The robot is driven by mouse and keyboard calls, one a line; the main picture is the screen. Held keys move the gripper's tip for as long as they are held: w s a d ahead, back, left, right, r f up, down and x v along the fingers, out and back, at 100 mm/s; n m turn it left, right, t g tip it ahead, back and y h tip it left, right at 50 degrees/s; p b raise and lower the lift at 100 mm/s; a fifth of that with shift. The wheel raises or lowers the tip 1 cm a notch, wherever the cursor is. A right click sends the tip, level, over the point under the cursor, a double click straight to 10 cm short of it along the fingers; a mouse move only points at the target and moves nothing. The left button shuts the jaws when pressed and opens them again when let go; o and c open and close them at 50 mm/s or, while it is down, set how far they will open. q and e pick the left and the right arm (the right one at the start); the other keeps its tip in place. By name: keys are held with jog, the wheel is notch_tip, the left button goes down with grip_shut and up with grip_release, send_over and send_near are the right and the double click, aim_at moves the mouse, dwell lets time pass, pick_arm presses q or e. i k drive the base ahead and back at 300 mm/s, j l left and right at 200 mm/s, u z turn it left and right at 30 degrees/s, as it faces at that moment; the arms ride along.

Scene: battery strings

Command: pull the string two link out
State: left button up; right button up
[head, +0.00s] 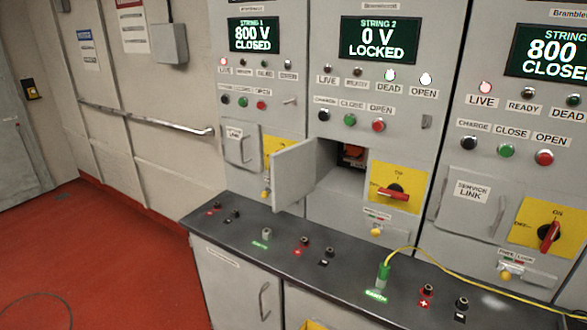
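The string 2 panel (350,90) is in the middle of the head view. Its display (378,40) reads 0 V LOCKED, and the lamps above DEAD (390,75) and OPEN (425,79) are lit white. Its service door (295,175) stands swung open to the left. The compartment behind it is dark, and an orange-red part, likely the string two link (352,154), shows inside, partly hidden. The red switch handle (393,193) on the yellow plate lies near horizontal. Neither gripper is in view.
String 1 (253,36) and string 3 (552,52) read 800 V CLOSED; their service doors are shut. A dark ledge (345,270) with sockets runs below. A yellow cable (450,262) crosses to a green plug (383,275) there. Red floor (110,260) is clear at left.

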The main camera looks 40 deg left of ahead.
aim_at(351, 152)
jog(key=i+j+z, duration=0.25)
jog(key=j, duration=0.8)
jog(key=j+z, duration=0.2)
jog(key=j, duration=0.8)
jog(key=k+j+z, duration=0.1)
jog(key=j+z, duration=0.15)
jog(key=j, duration=0.8)
jog(key=k+j+z, duration=0.2)
jog(key=j, duration=0.8)
jog(key=i+j, duration=0.05)
jog(key=i, duration=0.05)
